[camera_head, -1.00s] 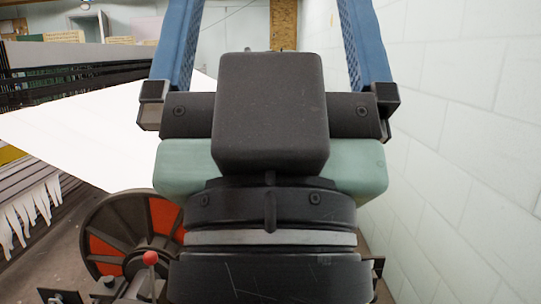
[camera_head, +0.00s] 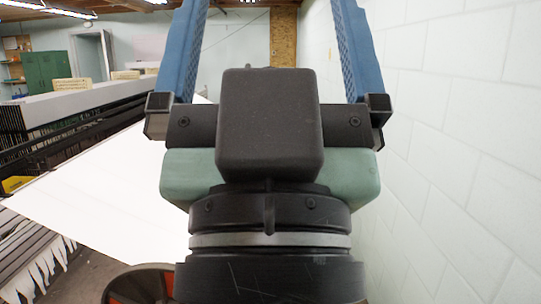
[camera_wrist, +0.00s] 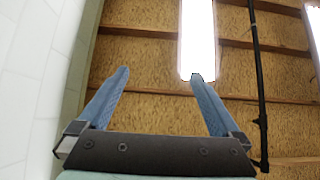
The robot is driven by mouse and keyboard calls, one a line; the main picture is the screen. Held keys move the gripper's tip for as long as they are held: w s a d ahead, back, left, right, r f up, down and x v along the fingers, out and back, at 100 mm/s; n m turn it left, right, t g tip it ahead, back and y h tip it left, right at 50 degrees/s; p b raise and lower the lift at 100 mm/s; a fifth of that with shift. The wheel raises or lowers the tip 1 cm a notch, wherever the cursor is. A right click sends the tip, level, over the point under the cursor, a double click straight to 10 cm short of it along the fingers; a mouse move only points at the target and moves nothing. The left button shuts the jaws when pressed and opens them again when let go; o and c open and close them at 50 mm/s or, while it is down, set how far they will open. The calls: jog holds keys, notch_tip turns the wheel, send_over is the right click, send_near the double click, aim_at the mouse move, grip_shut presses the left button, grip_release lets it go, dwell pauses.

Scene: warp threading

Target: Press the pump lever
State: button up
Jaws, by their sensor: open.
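My gripper (camera_head: 265,8) points up and away in the head view, its two blue fingers spread wide with nothing between them. Their tips run past the top edge of the picture. In the wrist view my gripper (camera_wrist: 160,74) is open and empty, pointing at the ceiling. I cannot see the pump lever in either current view. Part of the orange-and-dark wheel (camera_head: 140,286) shows at the bottom edge of the head view, partly behind my arm.
A white wall (camera_head: 450,130) stands close on the right. On the left is a loom with a broad white sheet (camera_head: 110,205) and dark frames (camera_head: 60,130). Green lockers (camera_head: 48,72) stand far back. The wrist view shows wooden ceiling panels, a bright lamp (camera_wrist: 197,35) and a dark pipe (camera_wrist: 260,80).

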notch_tip(320, 180, up, 6)
jog(key=p, duration=0.3)
jog(key=shift+f+p, duration=0.15)
jog(key=shift+p, duration=0.15)
